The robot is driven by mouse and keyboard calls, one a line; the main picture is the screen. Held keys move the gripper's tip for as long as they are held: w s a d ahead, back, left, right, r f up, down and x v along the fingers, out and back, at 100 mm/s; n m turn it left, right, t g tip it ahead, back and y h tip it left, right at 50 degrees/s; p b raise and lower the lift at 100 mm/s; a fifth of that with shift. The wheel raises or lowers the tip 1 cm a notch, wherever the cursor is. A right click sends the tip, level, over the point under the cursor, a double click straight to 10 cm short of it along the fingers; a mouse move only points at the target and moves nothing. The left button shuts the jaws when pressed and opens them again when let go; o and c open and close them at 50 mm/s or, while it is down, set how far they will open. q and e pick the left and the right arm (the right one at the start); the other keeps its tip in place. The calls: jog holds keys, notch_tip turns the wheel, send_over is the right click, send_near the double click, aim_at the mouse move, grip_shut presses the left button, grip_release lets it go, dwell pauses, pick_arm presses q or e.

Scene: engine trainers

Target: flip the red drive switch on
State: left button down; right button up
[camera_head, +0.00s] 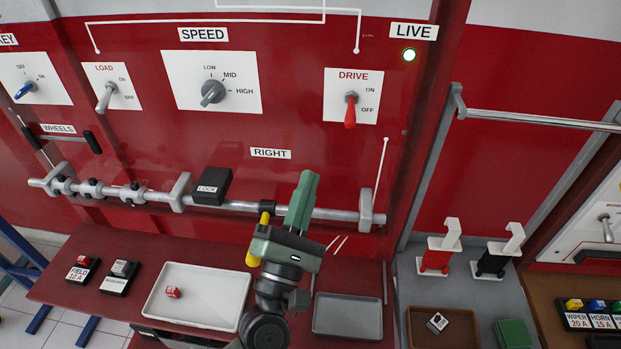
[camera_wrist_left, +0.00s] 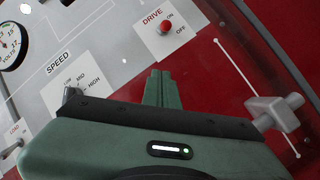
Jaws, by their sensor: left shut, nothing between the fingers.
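The red drive switch (camera_head: 350,112) is on a white plate labelled DRIVE, with ON above and OFF below. Its red lever hangs downward toward the OFF side. In the left wrist view the drive switch (camera_wrist_left: 165,27) shows as a red knob seen nearly end-on, beyond the fingertips. My left gripper (camera_head: 308,176) is shut and empty, its green fingers pointing up, below and left of the switch and apart from it. The fingers also show in the left wrist view (camera_wrist_left: 158,75). My right gripper is not in view.
A horizontal metal rail (camera_head: 335,214) with a black LOCK block (camera_head: 211,186) runs across the panel, behind my left gripper. The speed knob (camera_head: 212,92) is left of the drive plate. A lit LIVE lamp (camera_head: 409,55) is above right. Trays lie on the ledge below.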

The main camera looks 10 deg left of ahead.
aim_at(351, 113)
pick_arm(q)
jog(key=w+d+r+p, duration=0.4)
jog(key=w+r+p, duration=0.1)
jog(key=r, duration=0.1)
jog(key=shift+w, duration=0.15)
